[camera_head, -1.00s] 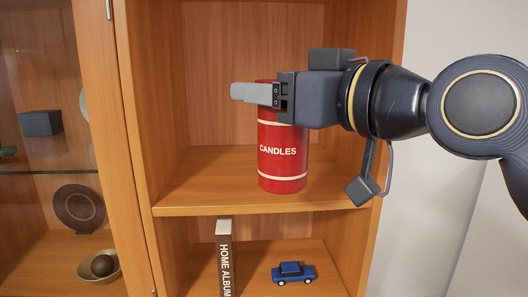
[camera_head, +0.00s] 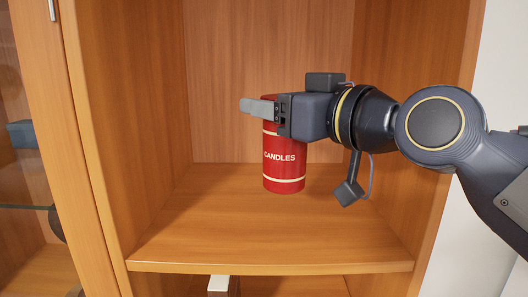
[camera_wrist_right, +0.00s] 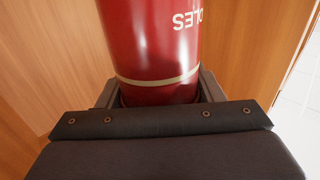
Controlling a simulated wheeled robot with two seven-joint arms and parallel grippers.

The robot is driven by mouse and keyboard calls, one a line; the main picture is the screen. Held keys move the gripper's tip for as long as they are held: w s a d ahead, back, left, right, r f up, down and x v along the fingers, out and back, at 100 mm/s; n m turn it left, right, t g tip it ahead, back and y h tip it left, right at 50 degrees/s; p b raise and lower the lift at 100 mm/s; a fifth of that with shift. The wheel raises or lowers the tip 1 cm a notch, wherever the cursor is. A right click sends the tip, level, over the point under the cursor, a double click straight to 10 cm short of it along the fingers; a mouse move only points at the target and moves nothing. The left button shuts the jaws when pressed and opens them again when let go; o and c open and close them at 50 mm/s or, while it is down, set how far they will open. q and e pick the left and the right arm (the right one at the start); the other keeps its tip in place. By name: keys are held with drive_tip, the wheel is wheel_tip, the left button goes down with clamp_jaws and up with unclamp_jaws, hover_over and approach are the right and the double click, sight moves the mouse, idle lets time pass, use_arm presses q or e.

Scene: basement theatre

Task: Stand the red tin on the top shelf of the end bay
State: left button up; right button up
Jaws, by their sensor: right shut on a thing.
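The red tin (camera_head: 284,172), a cylinder with cream bands and the word CANDLES, is upright inside the open wooden bay, above the board of its upper visible shelf (camera_head: 270,235). My right gripper (camera_head: 262,108) reaches in from the right and is shut on the tin near its top. The near finger crosses in front of the tin; the far finger is hidden. The right wrist view also shows the tin (camera_wrist_right: 150,45) between the jaws. I cannot tell whether the tin's base touches the shelf. My left gripper is not in view.
The shelf around the tin is bare. The bay's left side panel (camera_head: 95,150) and right side panel (camera_head: 445,150) bound it. A glass-fronted cabinet with a blue box (camera_head: 22,134) is at the left. The top of a book (camera_head: 219,284) shows on the shelf below.

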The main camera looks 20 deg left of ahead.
drive_tip(key=w+a+f+b, duration=0.1)
drive_tip(key=w+a+f, duration=0.2)
drive_tip(key=f, duration=0.6)
drive_tip(key=shift+w+a+b, duration=0.15)
drive_tip(key=shift+w+b, duration=0.2)
drive_tip(key=shift+w, duration=0.05)
drive_tip(key=shift+f, duration=0.15)
drive_tip(key=o, duration=1.4)
